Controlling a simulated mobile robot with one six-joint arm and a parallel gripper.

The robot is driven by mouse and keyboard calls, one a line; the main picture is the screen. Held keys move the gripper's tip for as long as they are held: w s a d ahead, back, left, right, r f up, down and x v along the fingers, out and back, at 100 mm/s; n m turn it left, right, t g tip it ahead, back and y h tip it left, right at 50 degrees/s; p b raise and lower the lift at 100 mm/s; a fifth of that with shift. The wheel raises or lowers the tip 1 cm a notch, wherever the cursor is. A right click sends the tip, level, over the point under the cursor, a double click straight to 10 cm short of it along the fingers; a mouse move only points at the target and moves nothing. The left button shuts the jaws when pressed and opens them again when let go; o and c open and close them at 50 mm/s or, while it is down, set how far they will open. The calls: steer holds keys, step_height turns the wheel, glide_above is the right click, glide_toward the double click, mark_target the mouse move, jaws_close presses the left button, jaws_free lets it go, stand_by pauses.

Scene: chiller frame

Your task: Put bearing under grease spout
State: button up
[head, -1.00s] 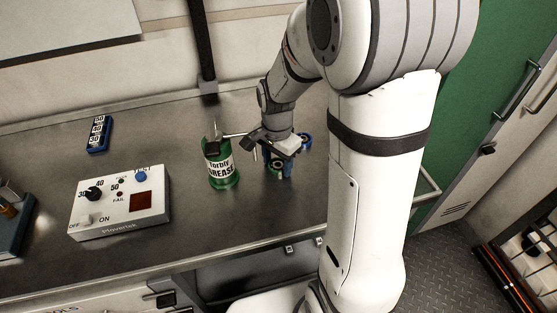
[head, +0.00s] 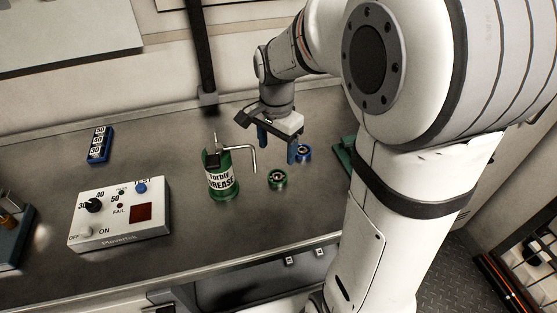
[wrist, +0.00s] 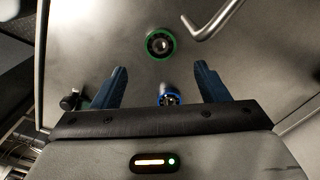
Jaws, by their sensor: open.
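The bearing with a green ring (head: 277,180) lies flat on the grey bench, and it also shows in the wrist view (wrist: 160,43). A green grease can (head: 221,180) stands to its left. The can's bent metal spout (head: 252,151) turns down at its end, and it also shows in the wrist view (wrist: 212,20). The green bearing appears beside the spout tip, not straight below it. A blue-ringed bearing (head: 304,153) lies behind and to the right. My gripper (head: 277,150) is open and empty above the bench; its blue fingers (wrist: 160,75) are clear of the green bearing.
A white control box (head: 120,215) with knob and buttons sits left of the can. A blue number block (head: 100,145) lies behind it. A green item (head: 344,152) is partly hidden by my arm. Bench between box and can is clear.

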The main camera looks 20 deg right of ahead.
steer(key=s+r+n+t, duration=0.2)
steer(key=s+r+n, duration=0.1)
steer(key=s+n, duration=0.8)
steer(key=s, duration=0.3)
steer(key=shift+d+t, duration=0.35)
steer(key=shift+t, duration=0.05)
